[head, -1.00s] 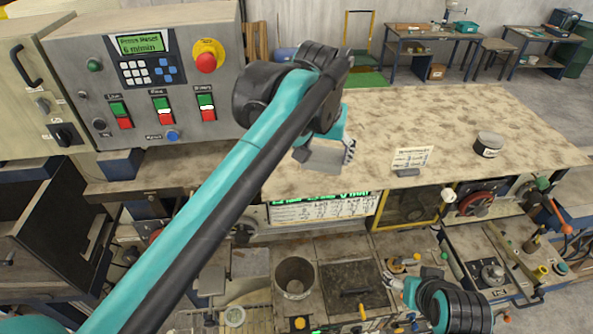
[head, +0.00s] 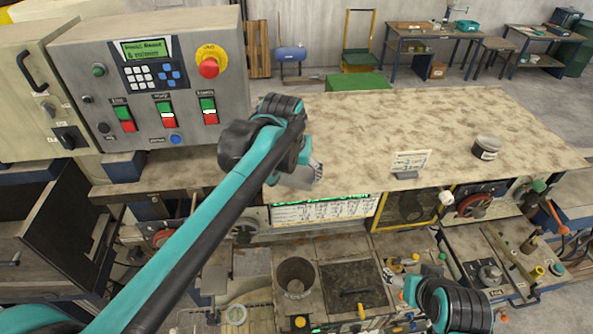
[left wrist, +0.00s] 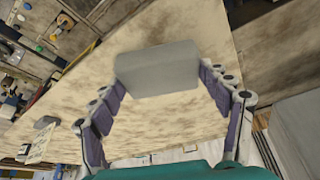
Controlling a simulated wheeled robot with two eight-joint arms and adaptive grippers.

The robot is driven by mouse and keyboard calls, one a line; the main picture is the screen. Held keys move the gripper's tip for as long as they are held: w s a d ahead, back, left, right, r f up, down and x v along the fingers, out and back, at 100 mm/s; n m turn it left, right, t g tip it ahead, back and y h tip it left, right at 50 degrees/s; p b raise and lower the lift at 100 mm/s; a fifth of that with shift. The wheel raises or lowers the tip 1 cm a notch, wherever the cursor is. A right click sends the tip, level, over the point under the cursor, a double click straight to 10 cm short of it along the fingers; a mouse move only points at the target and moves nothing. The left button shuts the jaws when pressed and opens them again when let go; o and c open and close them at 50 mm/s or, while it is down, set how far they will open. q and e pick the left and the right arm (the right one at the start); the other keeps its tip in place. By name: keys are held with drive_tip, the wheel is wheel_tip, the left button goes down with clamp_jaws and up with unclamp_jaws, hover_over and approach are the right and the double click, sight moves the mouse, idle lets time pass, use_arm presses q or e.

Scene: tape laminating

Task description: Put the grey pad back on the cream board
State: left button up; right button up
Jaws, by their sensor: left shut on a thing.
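The grey pad (left wrist: 158,68) is between the fingers of my left gripper (left wrist: 162,84) in the left wrist view, its broad face toward the camera. In the head view the pad (head: 292,181) shows below my left wrist, over the front left edge of the cream board (head: 400,120). My left gripper (head: 312,177) is shut on the pad. The mottled cream board also fills much of the left wrist view (left wrist: 150,112), behind the pad. I cannot tell whether the pad touches it. My right gripper (head: 408,289) is low at the right, over the lower bench; its fingers are unclear.
A control panel (head: 150,90) with a red button stands left of the board. A dark round tin (head: 487,147) and a small sign card (head: 411,163) stand on the board's right side. Below its front edge are a bin (head: 296,277) and handwheels (head: 473,205). The board's middle is clear.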

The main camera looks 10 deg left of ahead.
use_arm(q)
drive_tip(key=shift+f, duration=0.15)
drive_tip(key=o, duration=1.2)
drive_tip(key=shift+c, duration=0.2)
drive_tip(key=b+v, duration=0.1)
drive_tip(key=v, duration=1.1)
drive_tip(key=s+a+f+t, duration=0.1)
drive_tip(key=s+a+f, duration=0.2)
drive_tip(key=s+f, duration=0.3)
drive_tip(key=s+a+f+t, duration=0.1)
drive_tip(key=s+a+f, duration=0.2)
drive_tip(key=s+f, duration=0.4)
wheel_tip(320, 180, down, 9)
drive_tip(key=shift+r+n+t, duration=0.25)
drive_tip(key=shift+n+t, duration=0.05)
drive_tip(key=shift+n, duration=0.1)
drive_tip(key=shift+s+a, duration=0.15)
drive_tip(key=shift+s, duration=0.05)
